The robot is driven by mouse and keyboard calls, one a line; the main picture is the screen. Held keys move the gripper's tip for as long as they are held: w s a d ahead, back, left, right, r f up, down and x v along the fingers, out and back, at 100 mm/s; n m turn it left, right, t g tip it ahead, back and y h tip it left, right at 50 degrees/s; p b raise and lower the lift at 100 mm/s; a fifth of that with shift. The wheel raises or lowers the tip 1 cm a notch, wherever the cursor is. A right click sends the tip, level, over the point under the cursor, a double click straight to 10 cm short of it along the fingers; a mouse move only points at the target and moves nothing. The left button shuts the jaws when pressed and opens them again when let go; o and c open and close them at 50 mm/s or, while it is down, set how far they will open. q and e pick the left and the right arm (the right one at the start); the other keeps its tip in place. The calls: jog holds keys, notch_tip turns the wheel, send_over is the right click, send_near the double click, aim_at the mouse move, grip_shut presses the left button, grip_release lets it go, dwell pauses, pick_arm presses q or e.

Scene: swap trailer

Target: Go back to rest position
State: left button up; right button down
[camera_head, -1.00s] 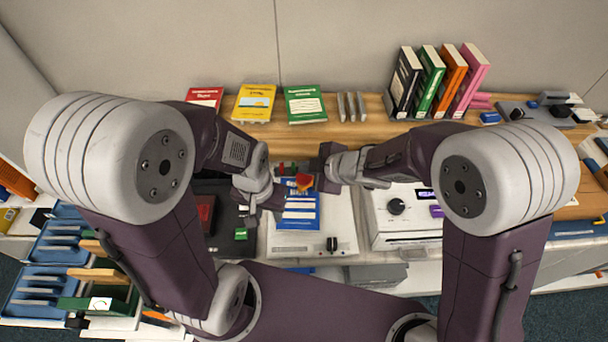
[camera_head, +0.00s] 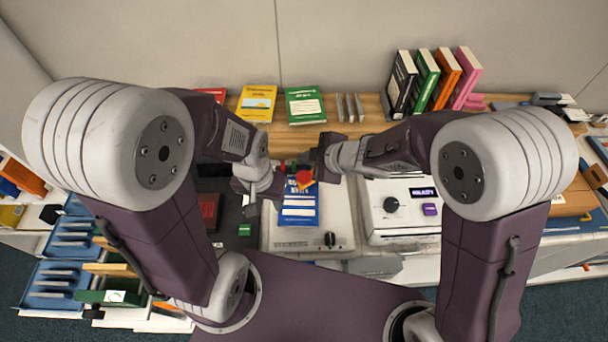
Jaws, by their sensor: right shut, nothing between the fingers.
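My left gripper (camera_head: 268,188) is over the worktop, to the left of the blue booklet (camera_head: 299,207). Its finger gap is too small to make out. My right gripper (camera_head: 326,156) is shut and empty, a little above and to the right of the left one. A small red and orange piece (camera_head: 304,178) shows between the two grippers, at the top of the blue booklet. Whether either gripper touches it is unclear. Both of my arms are bent inward, with their grippers close together.
A white device with a knob (camera_head: 391,204) stands at the right, below my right arm. Yellow (camera_head: 257,103) and green (camera_head: 305,104) books lie at the back, with upright books (camera_head: 432,80) to their right. Blue trays (camera_head: 58,284) are at the lower left.

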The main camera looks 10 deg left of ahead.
jog(key=w+d+r+m+t+h, duration=0.2)
jog(key=w+d+m, duration=0.15)
jog(key=d, duration=0.45)
jog(key=w+d+r+m+t+h, duration=0.2)
jog(key=w+d+m, duration=0.15)
jog(key=d, duration=0.45)
jog(key=s+d+f+m+g+h, duration=0.1)
jog(key=s+d+m+h, duration=0.15)
jog(key=d, duration=0.35)
jog(key=s+d+f+m+g+h, duration=0.1)
jog(key=s+d+m, duration=0.2)
jog(key=d+m, duration=0.15)
jog(key=s+d+f+m+g, duration=0.1)
jog(key=s+f+m+g, duration=0.1)
jog(key=s, duration=0.5)
jog(key=s+d+f+m+g, duration=0.1)
jog(key=s+f+m+g, duration=0.2)
jog(key=s+m, duration=0.2)
jog(key=shift+s+d+f+g, duration=0.2)
jog(key=shift+s+f+g, duration=0.1)
jog(key=shift+s, duration=0.8)
